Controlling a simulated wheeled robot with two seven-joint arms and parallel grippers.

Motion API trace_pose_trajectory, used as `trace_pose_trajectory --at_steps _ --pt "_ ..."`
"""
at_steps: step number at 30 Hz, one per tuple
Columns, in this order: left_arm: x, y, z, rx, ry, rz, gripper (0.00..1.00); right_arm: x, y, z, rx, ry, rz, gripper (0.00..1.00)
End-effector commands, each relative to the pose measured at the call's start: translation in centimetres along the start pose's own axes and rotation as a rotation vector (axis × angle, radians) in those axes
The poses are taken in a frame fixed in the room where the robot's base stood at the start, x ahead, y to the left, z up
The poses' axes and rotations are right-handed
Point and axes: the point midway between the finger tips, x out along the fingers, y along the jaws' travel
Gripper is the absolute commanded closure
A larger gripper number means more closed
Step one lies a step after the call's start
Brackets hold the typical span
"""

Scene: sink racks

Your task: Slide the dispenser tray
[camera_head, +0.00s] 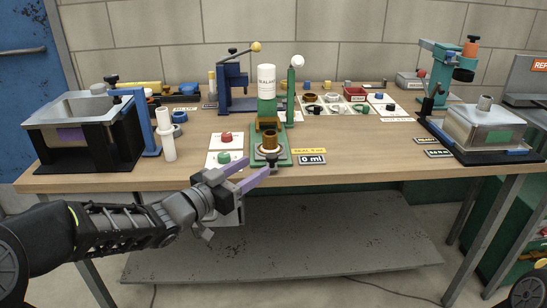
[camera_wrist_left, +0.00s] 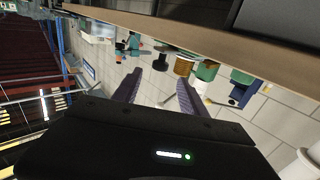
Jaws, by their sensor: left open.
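The dispenser (camera_head: 267,82) stands at the middle of the bench, with a white bottle labelled as sealant over a green body. At its foot a green tray (camera_head: 285,160) reaches toward the front edge, with a brass-coloured cup (camera_head: 270,139) on a pale round plate. The cup also shows in the left wrist view (camera_wrist_left: 183,65), beyond the fingertips. My left gripper (camera_head: 257,165) is open and empty, its purple fingers pointing at the tray's front from the lower left. Whether a finger touches the tray is unclear. My right gripper is out of view.
Red (camera_head: 226,137) and green (camera_head: 224,157) buttons sit left of the tray. A white cylinder (camera_head: 168,146) and a dark-framed clear tank (camera_head: 82,125) stand further left. A small display (camera_head: 312,160) lies right of the tray. The bench front to its right is mostly clear.

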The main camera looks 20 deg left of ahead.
Motion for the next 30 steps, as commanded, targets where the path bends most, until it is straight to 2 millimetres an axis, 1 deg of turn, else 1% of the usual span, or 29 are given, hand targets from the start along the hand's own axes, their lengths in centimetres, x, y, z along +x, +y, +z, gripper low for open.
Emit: trace_pose_trajectory --at_steps 5,8,11,15,18,21,24,30 --pt "0.5 0.1 0.1 -0.001 0.000 0.001 0.50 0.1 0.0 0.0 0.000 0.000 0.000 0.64" --pt "1.4 0.1 0.1 -0.002 0.001 0.002 0.50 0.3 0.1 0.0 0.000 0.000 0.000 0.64" --pt "2.8 0.1 0.2 -0.002 0.001 0.002 0.50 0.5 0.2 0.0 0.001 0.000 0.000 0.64" --pt "5.1 0.1 0.2 -0.002 0.000 0.003 0.50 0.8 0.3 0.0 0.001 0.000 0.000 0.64" --pt "6.5 0.1 0.2 -0.002 0.000 0.002 0.50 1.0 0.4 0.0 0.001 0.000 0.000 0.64" --pt "7.4 0.1 0.1 -0.002 0.000 0.002 0.50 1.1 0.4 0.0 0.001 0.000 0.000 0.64" --pt "7.8 0.1 0.0 -0.001 0.000 0.001 0.50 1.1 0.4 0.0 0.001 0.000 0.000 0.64" --pt "7.9 0.0 0.0 -0.001 0.000 0.000 0.50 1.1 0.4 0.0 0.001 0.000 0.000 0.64"
